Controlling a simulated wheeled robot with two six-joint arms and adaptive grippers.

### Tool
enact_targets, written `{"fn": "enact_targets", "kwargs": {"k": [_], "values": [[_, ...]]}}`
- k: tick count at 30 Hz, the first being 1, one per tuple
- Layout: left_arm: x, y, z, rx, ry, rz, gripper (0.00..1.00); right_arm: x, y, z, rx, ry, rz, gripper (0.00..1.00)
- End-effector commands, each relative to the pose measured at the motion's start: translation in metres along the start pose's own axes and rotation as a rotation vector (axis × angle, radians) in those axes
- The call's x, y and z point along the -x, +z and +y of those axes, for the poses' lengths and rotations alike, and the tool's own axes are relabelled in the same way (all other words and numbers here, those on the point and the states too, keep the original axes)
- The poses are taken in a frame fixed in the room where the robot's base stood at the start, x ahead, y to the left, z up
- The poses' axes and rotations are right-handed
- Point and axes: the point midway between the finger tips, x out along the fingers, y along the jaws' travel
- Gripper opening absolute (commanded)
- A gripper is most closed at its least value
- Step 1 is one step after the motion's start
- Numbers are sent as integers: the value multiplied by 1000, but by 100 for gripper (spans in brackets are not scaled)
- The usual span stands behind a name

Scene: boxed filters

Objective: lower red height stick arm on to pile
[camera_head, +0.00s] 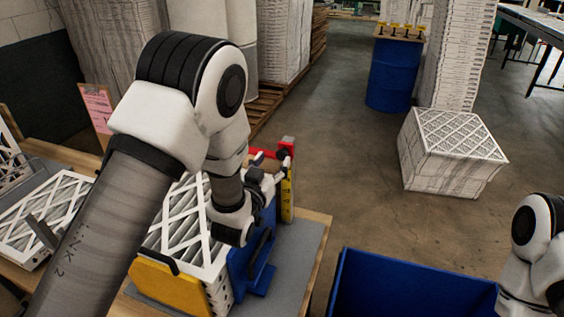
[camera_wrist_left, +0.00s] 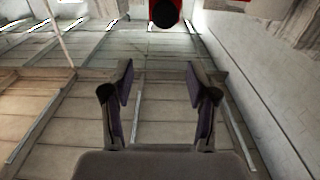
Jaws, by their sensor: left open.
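The red height stick arm (camera_head: 268,154) sticks out to the left near the top of the upright height stick (camera_head: 287,197), which has a yellow scale. The pile of white lattice-faced filters (camera_head: 178,235) stands in front of it, between a yellow end piece (camera_head: 165,286) and a blue one (camera_head: 262,262). My left gripper (camera_head: 271,166) is open, close to the red arm in the head view; contact cannot be told. In the left wrist view, its fingers (camera_wrist_left: 160,88) are apart with nothing between them. A red part with a black round end (camera_wrist_left: 165,12) shows beyond them. My right gripper is out of view.
More filters (camera_head: 42,212) lie on the bench at left. A blue bin (camera_head: 412,288) stands right of the bench. A stacked filter block (camera_head: 450,155) and a blue drum (camera_head: 393,75) stand on the floor, with clear floor between.

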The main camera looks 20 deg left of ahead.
Motion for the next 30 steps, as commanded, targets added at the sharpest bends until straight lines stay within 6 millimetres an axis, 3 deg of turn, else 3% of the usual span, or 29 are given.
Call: {"fn": "enact_targets", "kwargs": {"k": [1,6,11,21,30], "values": [[0,17,0,0,0,-1,58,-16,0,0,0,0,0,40],[0,30,0,0,-1,-1,58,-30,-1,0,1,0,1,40],[-13,25,0,1,-1,1,58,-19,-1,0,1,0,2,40],[-72,25,0,1,-1,-1,58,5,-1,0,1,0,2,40],[-78,28,0,0,-1,-1,58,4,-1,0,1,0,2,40]]}}
